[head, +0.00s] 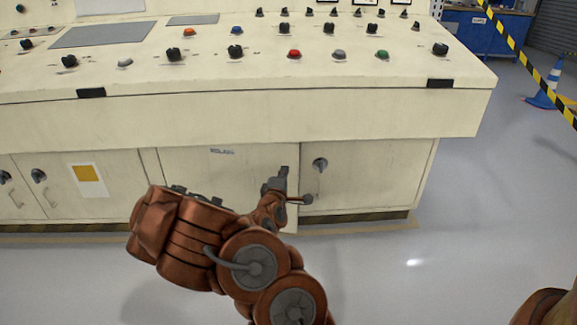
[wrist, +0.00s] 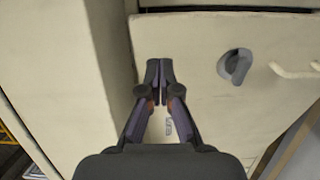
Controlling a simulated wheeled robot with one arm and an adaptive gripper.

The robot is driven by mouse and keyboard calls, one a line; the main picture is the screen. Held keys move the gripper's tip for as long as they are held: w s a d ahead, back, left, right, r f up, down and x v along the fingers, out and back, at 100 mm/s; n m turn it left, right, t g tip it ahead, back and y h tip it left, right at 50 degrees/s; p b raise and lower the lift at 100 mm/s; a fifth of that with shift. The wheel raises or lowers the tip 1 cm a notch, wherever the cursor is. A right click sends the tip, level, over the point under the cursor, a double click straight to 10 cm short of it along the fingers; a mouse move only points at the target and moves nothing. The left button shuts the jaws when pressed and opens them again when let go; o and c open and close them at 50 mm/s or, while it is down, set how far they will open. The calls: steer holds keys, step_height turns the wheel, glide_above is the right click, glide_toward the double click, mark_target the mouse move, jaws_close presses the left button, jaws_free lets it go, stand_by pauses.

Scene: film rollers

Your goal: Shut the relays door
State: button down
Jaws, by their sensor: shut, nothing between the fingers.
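The relays door (head: 245,165) is the cream door under the console, with a small dark label (head: 222,151) near its top. Its right edge stands out from the cabinet front, so it looks ajar. In the wrist view, which is turned sideways, the door face (wrist: 215,110) shows a grey knob (wrist: 235,66) and a pale handle (wrist: 295,70). My gripper (head: 279,184) is in front of the door near its right edge. Its fingers (wrist: 159,76) are shut and empty beside the door's upper part; I cannot tell if they touch it. My arm hides the lower door.
The console's overhanging front (head: 250,118) juts out above the doors. A neighbouring cabinet door (head: 365,175) with a grey knob is on the right; another door (head: 110,180) is on the left. The floor (head: 480,240) to the right is clear. A blue cone (head: 546,92) stands far right.

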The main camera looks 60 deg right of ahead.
mark_target(290, 154)
steer(key=shift+b+x, duration=1.95)
steer(key=shift+x, duration=2.15)
steer(key=shift+r, duration=0.15)
